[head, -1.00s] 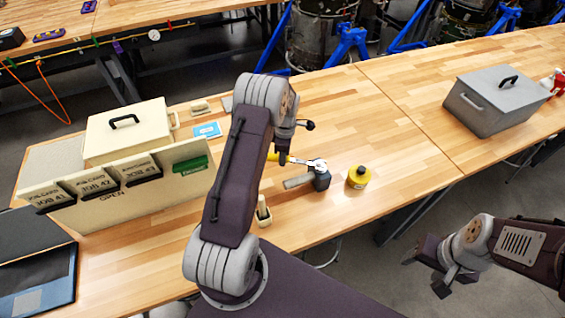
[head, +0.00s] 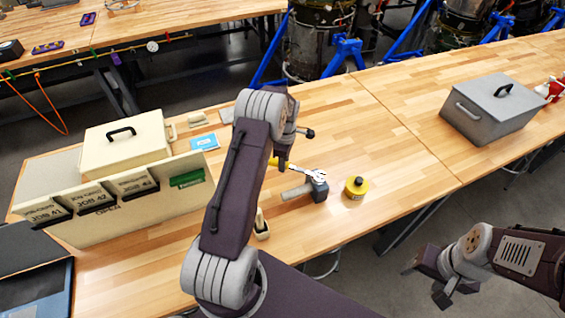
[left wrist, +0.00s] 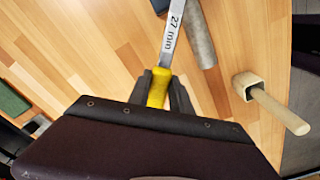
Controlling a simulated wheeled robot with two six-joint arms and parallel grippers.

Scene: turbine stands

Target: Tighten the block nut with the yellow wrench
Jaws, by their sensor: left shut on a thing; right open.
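The yellow wrench (head: 301,169) has a yellow handle and a bright metal head in the head view. My left gripper (head: 280,161) is shut on its handle. The left wrist view shows the yellow handle (left wrist: 158,88) between the fingers and a metal shank marked 27 mm. The wrench head lies over the top of a dark block (head: 320,190) with a grey bar (head: 297,192) extending left. The nut is hidden or too small to make out, so I cannot tell whether the jaws sit around it. My right gripper (head: 424,277) is open and empty, off the table at the lower right.
A small wooden-handled thing (head: 262,225) is near the front edge. A cream box (head: 125,150) and a card rack are left; a grey toolbox (head: 490,110) is right.

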